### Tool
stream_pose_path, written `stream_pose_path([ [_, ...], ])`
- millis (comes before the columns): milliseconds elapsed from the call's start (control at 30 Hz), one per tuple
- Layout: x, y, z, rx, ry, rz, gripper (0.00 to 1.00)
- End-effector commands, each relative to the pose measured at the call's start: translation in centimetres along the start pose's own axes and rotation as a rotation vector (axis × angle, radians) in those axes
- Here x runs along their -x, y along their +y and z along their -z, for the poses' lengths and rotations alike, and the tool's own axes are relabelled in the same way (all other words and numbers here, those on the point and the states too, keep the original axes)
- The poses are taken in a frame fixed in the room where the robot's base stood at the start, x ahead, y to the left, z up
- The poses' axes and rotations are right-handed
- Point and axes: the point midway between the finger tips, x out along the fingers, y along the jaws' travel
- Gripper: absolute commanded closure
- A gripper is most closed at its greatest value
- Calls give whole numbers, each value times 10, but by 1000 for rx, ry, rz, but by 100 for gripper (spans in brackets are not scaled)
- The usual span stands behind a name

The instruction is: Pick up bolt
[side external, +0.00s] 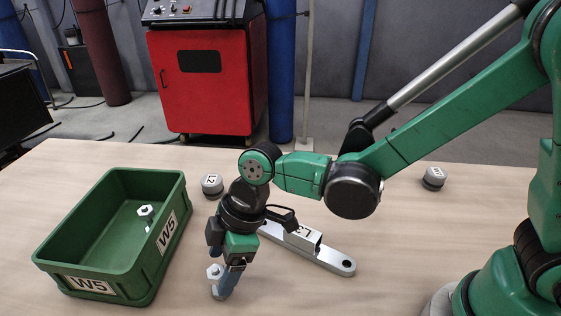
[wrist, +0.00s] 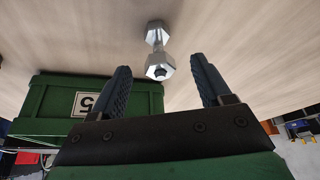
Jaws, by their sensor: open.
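A silver bolt (side external: 214,272) with a hex head stands upright on the table, right beside my gripper's fingers. In the wrist view the bolt (wrist: 157,50) lies in line with the gap between the fingertips, its near hex end level with the tips. My gripper (side external: 222,290) points down, low over the table. Its two dark ribbed fingers (wrist: 160,62) are apart, with bare gaps on both sides of the bolt. Part of the bolt's lower end is hard to separate from the fingers in the side view.
A green bin (side external: 75,235) marked W5 stands left of my gripper and holds another bolt (side external: 146,213). A galvanized bracket (side external: 325,257) lies just right of the gripper. The front middle table is clear.

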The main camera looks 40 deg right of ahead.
Motion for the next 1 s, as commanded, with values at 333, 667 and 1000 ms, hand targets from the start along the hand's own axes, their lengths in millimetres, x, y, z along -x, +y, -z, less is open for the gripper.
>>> stream_pose_path([
  [333, -38, 1, 0, -2, 0, -1, 29],
  [667, -51, 1, 0, -4, 0, -2, 29],
  [1000, -51, 1, 0, -4, 0, -3, 83],
])
